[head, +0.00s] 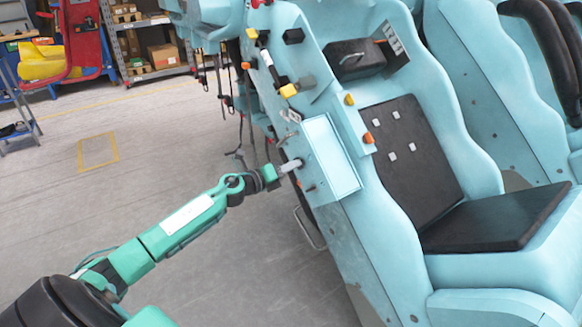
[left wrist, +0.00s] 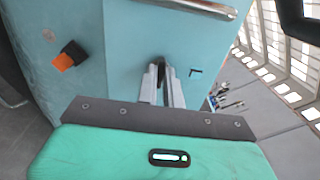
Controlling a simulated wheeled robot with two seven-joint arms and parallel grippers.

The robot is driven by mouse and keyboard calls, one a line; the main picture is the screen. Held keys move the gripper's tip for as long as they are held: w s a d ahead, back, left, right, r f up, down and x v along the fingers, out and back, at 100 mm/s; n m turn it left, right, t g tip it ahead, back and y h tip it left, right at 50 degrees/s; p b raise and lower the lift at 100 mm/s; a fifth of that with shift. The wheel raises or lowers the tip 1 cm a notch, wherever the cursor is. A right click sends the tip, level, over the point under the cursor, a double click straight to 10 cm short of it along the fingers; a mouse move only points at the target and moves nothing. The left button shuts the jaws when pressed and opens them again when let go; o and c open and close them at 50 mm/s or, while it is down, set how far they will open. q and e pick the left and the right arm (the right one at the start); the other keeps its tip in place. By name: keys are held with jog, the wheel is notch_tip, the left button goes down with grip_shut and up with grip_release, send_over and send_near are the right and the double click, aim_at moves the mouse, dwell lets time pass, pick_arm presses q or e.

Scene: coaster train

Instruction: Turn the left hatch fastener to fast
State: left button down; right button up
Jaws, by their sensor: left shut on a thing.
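The hatch (head: 333,160) is a light blue panel on the side of the coaster car, and its face also fills the middle of the left wrist view (left wrist: 140,30). My left gripper (head: 297,163) is at the hatch's near face, its fingers pointing into it. In the left wrist view the gripper (left wrist: 163,80) is shut on a small dark piece, the hatch fastener (left wrist: 161,65), mostly hidden between the fingers. Its turn angle cannot be told. A second small fastener (left wrist: 195,72) sits to the right, apart from the fingers. My right gripper is not in view.
A black and orange knob (left wrist: 68,56) is left of the fingers, and a metal bar (left wrist: 200,8) runs above them. Cables (head: 240,125) hang behind my left arm. A seat (head: 480,220) is at right.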

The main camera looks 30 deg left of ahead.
pick_arm(q)
jog(key=c, duration=1.5)
grip_release()
jog(key=shift+c, duration=0.2)
jog(key=shift+s+f, duration=0.1)
